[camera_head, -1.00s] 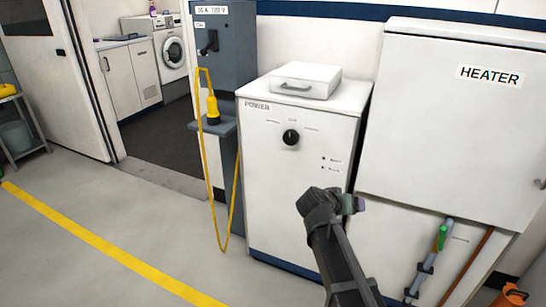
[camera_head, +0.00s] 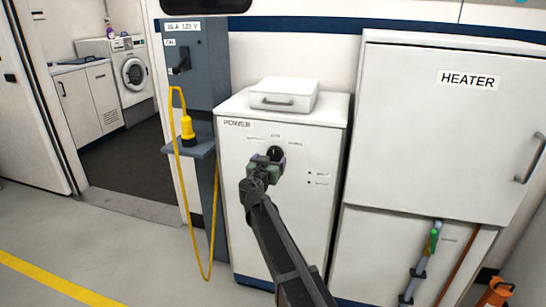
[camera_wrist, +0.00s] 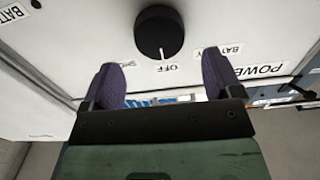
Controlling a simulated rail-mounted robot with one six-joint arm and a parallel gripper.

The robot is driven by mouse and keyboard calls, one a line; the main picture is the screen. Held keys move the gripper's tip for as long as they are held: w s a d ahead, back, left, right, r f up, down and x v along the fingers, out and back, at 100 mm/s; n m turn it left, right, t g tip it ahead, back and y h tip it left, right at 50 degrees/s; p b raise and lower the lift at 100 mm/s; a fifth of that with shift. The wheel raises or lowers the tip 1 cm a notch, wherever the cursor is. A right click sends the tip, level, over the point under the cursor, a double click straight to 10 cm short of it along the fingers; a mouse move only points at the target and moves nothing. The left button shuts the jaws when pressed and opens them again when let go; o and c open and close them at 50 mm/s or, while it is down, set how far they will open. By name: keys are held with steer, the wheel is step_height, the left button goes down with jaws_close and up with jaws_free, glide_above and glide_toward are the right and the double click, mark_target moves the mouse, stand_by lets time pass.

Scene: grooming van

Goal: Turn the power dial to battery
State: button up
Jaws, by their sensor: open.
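The black round power dial (camera_head: 277,152) is on the front of the white POWER cabinet (camera_head: 235,190). It also shows in the wrist view (camera_wrist: 159,30), where its white mark lines up with the OFF label (camera_wrist: 167,68). The BATTERY label (camera_wrist: 232,50) is to the right of OFF in that view; another label to the left is partly hidden by a finger. My gripper (camera_head: 267,163) is in front of the dial and partly covers it in the head view. In the wrist view its purple fingers (camera_wrist: 160,75) are open and empty, with the dial beyond their tips.
A white case (camera_head: 284,96) sits on the cabinet. A grey switch box (camera_head: 195,70) with a yellow plug (camera_head: 188,128) and hanging cable is at left. The HEATER cabinet (camera_head: 440,130) stands at right.

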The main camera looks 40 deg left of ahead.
mark_target(273, 155)
steer(key=x, duration=0.4)
steer(key=shift+w+a, duration=0.1)
steer(key=shift+w, duration=0.1)
steer(key=c, duration=0.9)
steer(key=shift+n, duration=0.4)
steer(key=n, duration=0.3)
steer(key=shift+s+n, duration=0.1)
steer(key=shift+n, duration=0.2)
steer(key=shift+a+f+n, duration=0.1)
steer(key=shift+a+n, duration=0.05)
steer(key=shift+n, duration=2.15)
